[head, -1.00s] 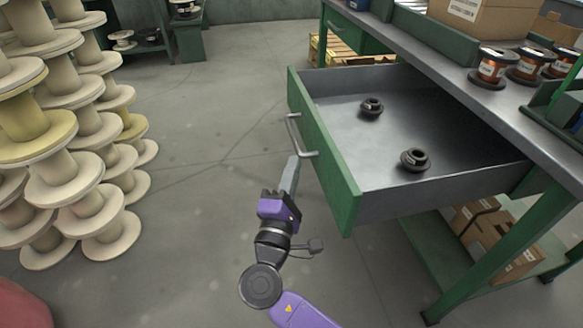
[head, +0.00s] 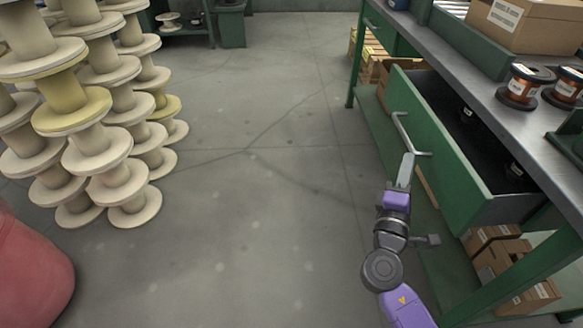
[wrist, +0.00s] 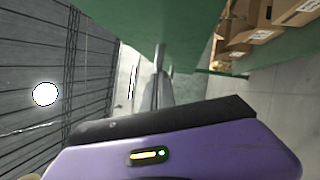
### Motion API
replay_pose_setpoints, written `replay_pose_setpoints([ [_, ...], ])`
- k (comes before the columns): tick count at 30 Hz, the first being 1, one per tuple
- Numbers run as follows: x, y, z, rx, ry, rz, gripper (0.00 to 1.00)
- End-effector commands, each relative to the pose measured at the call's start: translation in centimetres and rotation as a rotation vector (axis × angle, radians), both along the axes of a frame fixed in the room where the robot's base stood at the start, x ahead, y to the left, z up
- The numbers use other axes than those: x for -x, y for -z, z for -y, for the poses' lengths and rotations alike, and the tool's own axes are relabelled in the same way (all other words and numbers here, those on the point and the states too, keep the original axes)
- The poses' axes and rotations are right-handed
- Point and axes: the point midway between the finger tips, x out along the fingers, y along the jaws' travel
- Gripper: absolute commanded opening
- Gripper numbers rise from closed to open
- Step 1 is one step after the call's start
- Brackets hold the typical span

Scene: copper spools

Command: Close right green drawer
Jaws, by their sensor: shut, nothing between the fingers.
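The right green drawer (head: 440,150) hangs partly open under the workbench, with a pale bar handle (head: 408,134) on its front. Two dark spools inside it are partly in shadow, one far (head: 467,113) and one near (head: 514,170). My gripper (head: 407,158) is shut and empty, its tips at the lower end of the handle, close to the drawer front; I cannot tell whether they touch. In the wrist view, my shut fingers (wrist: 159,75) point at the green drawer front (wrist: 195,30), which fills the upper part.
The bench top (head: 480,90) carries a cardboard box (head: 525,25) and copper spools (head: 522,88). Boxes (head: 500,262) stand on the lower shelf. Stacked empty spools (head: 90,120) and a red object (head: 30,265) are on the left. The floor between is clear.

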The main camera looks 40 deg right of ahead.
Motion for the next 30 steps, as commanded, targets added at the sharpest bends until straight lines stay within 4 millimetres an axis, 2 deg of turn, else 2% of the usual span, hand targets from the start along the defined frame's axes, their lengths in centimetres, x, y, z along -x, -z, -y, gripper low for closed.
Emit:
replay_pose_setpoints([
  [1,1.0,0.1,1.3,0.002,0.006,0.000,0.00],
  [6,3.5,0.1,5.0,0.002,0.005,0.000,0.00],
  [15,6.7,0.1,9.9,0.001,0.003,0.001,0.00],
  [21,7.8,0.1,11.5,0.001,0.002,0.001,0.00],
  [30,8.2,0.0,12.2,0.000,0.002,0.002,0.00],
])
